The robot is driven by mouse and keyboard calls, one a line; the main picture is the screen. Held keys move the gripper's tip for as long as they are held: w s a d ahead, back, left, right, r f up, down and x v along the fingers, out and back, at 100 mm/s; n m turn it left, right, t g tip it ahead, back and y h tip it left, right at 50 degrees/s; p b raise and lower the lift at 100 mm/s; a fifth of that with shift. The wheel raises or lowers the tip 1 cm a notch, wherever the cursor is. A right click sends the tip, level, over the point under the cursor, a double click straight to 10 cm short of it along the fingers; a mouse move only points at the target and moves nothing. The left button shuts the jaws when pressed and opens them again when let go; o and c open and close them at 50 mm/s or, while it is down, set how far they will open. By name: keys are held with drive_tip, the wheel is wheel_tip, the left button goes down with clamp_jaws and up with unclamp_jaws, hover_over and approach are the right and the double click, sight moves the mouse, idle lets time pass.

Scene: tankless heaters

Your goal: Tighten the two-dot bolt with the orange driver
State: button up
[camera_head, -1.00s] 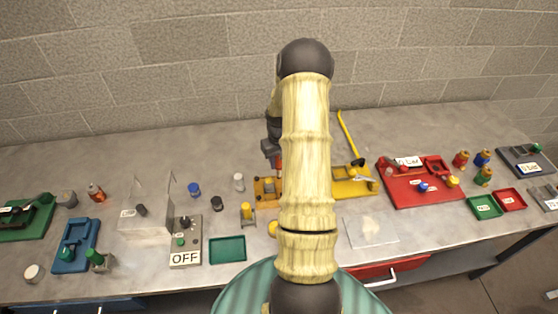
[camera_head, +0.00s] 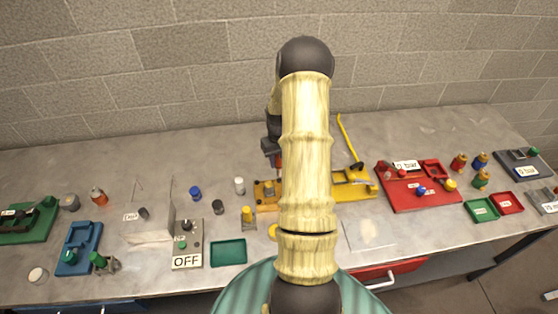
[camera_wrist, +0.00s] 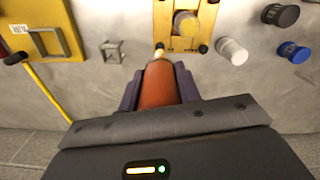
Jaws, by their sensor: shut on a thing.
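My gripper (camera_wrist: 160,88) is shut on the orange driver (camera_wrist: 159,85), which points away from the wrist in the wrist view. The driver's brass-coloured tip is at the near edge of an orange-yellow plate (camera_wrist: 179,43); I cannot tell whether it touches a bolt. Dot marks cannot be made out. In the head view, my arm hides part of the plate (camera_head: 265,205), and the driver shows (camera_head: 279,161) beside the arm, above the plate.
A red panel (camera_head: 400,202) stands farther right. White and blue caps (camera_head: 195,193) stand left of the plate. A clear-sided box (camera_head: 150,225), an OFF switch panel (camera_head: 187,250) and a green tray (camera_head: 228,263) are nearer.

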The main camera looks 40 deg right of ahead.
drive_tip(key=shift+r+p, duration=1.25)
drive_tip(key=shift+r, duration=0.85)
drive_tip(key=shift+f, duration=0.1)
